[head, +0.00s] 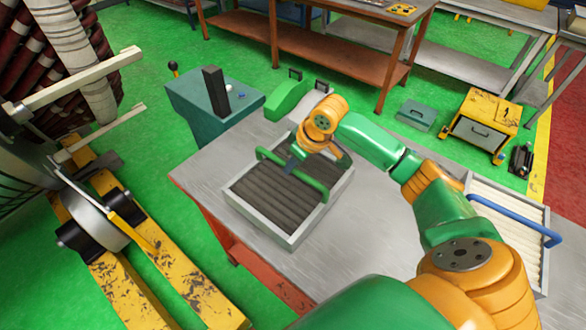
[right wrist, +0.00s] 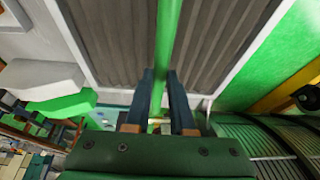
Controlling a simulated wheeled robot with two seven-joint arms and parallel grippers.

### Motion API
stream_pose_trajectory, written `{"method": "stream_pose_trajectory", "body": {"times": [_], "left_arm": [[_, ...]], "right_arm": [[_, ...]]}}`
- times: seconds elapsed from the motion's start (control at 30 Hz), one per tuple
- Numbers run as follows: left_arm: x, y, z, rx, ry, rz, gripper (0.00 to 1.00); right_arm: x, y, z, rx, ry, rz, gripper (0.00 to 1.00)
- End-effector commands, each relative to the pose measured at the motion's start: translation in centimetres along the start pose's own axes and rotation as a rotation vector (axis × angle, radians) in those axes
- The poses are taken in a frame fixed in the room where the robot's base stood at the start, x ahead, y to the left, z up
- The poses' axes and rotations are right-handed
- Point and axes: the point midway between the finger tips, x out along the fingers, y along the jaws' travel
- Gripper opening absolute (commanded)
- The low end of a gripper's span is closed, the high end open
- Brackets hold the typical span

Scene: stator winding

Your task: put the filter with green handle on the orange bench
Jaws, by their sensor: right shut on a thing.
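The filter with green handle (head: 272,198) has a light grey frame and dark grey pleats. It is at the left part of a grey-topped table (head: 345,235) with red-orange legs. I cannot tell whether it rests on the top or is just above it. My right gripper (head: 295,160) is at the far part of the filter. In the right wrist view its two fingers (right wrist: 163,85) are shut on the green handle (right wrist: 167,35), with the pleats behind. A rust-orange bench (head: 330,52) stands at the back. My left gripper is not in view.
A filter with a blue handle (head: 510,225) lies at the table's right. A teal stand (head: 210,105) and a green part (head: 287,98) are just beyond the table. A yellow cart (head: 483,122) and a grey-green box (head: 417,114) are on the floor. Large machinery (head: 50,200) is at left.

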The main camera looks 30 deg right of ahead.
Motion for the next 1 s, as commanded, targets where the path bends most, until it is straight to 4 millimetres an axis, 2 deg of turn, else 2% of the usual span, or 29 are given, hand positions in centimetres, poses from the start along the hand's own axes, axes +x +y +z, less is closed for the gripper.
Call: {"method": "stream_pose_trajectory", "body": {"times": [0.2, 0.3, 0.57, 0.6, 0.7, 1.0], "left_arm": [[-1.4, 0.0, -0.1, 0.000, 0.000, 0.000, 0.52], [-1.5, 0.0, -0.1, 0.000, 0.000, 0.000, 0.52], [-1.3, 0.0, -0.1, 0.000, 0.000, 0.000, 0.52], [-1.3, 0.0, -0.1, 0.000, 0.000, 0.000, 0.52], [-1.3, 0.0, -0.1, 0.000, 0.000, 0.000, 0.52], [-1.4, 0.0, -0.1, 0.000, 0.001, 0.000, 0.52]], "right_arm": [[2.5, 0.4, 0.7, 0.000, -0.002, 0.000, 0.00], [3.4, 0.4, 1.0, 0.000, 0.002, 0.001, 0.00], [3.6, 0.4, 1.1, 0.000, 0.003, 0.001, 0.00], [3.7, 0.4, 1.2, 0.000, 0.000, 0.001, 0.27], [3.6, 0.4, 1.2, 0.000, 0.000, 0.001, 0.52], [3.5, 0.4, 1.1, 0.000, 0.000, 0.001, 0.52]]}}
